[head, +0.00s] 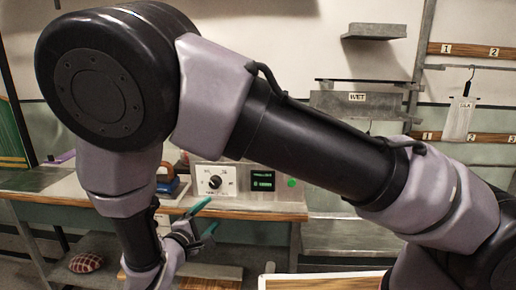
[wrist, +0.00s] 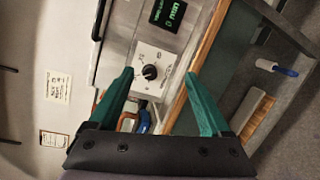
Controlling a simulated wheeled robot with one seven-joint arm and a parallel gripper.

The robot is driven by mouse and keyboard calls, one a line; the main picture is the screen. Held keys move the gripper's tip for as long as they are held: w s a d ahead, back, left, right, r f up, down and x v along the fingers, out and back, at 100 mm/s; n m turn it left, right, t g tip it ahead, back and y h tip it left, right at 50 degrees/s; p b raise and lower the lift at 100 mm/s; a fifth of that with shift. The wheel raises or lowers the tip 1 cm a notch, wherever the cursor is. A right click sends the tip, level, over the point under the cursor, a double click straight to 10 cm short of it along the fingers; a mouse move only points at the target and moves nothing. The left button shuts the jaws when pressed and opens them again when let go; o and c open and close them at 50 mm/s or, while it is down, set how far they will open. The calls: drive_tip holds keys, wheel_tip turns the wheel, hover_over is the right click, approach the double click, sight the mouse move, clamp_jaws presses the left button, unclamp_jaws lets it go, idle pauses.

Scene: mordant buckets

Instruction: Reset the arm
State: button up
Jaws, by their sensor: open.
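My gripper (head: 207,214) has two teal fingers and is low in the head view, in front of the wooden-edged bench. It is open, with nothing between the fingers. In the wrist view the fingers (wrist: 159,76) stand apart on both sides of the dial of a control box. My grey and black arm reaches across the head view from the lower right to the upper left, then bends down to the gripper. It hides part of the bench and wall.
The control box (head: 229,180) with a dial and lit display stands on the bench (head: 270,209), beyond my gripper. A blue-handled item (head: 173,187) is to its left. A checkered brown object (head: 86,262) lies on the lower shelf. A WET shelf (head: 330,103) and a hanging tag (head: 459,118) are behind.

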drive_tip(key=w+d+r+m+g+h, duration=0.1)
drive_tip(key=w+d+r+m+g, duration=0.1)
drive_tip(key=d+r+m+g, duration=0.45)
drive_tip(key=w+d+r+m+g, duration=0.2)
drive_tip(key=d+r, duration=0.2)
drive_tip(key=d, duration=0.6)
drive_tip(key=w+d+r+m+g+h, duration=0.1)
drive_tip(key=d+r+m+g, duration=0.35)
drive_tip(key=d, duration=0.35)
drive_tip(key=s+d+r+m+t+y, duration=0.2)
drive_tip(key=s+d+r+m+y, duration=0.2)
drive_tip(key=d+r, duration=0.3)
drive_tip(key=s+d+r+m+t+y, duration=0.2)
drive_tip(key=s+d+r+m+y, duration=0.3)
drive_tip(key=r, duration=0.6)
drive_tip(key=shift+s+d, duration=0.45)
drive_tip(key=shift+d, duration=0.4)
